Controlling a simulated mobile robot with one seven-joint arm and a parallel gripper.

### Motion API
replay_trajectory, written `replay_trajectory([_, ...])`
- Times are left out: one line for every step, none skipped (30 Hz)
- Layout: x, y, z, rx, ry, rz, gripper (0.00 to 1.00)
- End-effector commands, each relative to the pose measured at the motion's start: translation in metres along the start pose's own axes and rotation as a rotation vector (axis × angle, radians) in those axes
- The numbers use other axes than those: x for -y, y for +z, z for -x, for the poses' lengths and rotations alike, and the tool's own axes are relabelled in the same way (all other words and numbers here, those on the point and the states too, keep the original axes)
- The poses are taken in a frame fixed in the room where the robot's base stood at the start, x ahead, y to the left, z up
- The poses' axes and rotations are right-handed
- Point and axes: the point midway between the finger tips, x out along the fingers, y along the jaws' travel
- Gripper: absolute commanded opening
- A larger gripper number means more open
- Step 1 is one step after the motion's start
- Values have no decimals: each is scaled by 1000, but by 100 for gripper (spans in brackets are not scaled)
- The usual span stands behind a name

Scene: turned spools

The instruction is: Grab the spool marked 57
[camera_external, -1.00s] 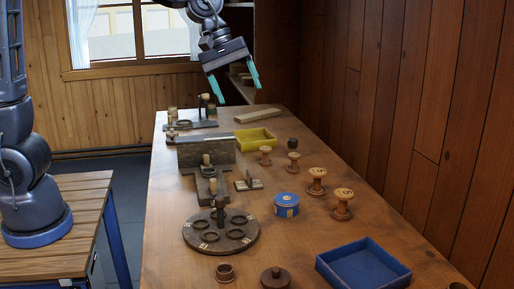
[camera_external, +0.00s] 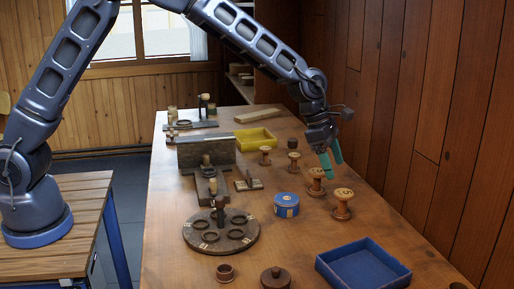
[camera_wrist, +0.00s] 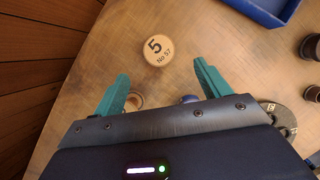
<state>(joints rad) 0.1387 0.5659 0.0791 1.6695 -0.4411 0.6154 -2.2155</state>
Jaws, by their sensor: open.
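The spool marked 57 (camera_wrist: 157,50) shows in the wrist view as a round pale top reading "5" and "No 57". In the external view it appears to be the turned wooden spool (camera_external: 342,204) nearest the blue tray, upright on the table; its marking is not legible there. My gripper (camera_external: 331,162) is open and empty, above and beyond it, over a similar spool (camera_external: 316,183). In the wrist view the fingertips of my gripper (camera_wrist: 161,72) are apart, and the marked top lies ahead of the gap between them. The similar spool (camera_wrist: 135,100) is partly hidden by a finger.
A blue tray (camera_external: 362,265) lies near the front right. A blue tin (camera_external: 286,205) stands left of the spools. Two smaller spools (camera_external: 265,156) (camera_external: 293,162) stand farther back. A round dark rack (camera_external: 222,232) is at left. The wood-panelled wall (camera_external: 430,130) runs along the right.

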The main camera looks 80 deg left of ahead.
Motion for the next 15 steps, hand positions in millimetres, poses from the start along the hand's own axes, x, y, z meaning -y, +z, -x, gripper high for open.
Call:
replay_trajectory([-1,1,-6,-1,-1,16,76])
replay_trajectory([-2,1,-8,-1,-1,24,76])
replay_trajectory([-2,2,-10,-1,-1,32,76])
replay_trajectory([-2,2,-12,-1,-1,35,76])
replay_trajectory([-2,2,-14,-1,-1,37,76])
replay_trajectory([-2,2,-17,-2,-2,38,76])
replay_trajectory([-2,2,-20,-2,-2,37,76])
replay_trajectory([-2,2,-23,-2,-2,37,76])
replay_trajectory([-2,2,-28,-2,-1,37,76])
replay_trajectory([-2,2,-31,-1,-1,37,76])
replay_trajectory([-2,1,-36,-2,-1,37,76])
replay_trajectory([-2,1,-42,-2,-2,37,76])
replay_trajectory([-2,1,-47,-2,-2,36,76])
replay_trajectory([-2,1,-51,-2,-2,36,76])
replay_trajectory([-2,2,-56,-1,-1,36,76])
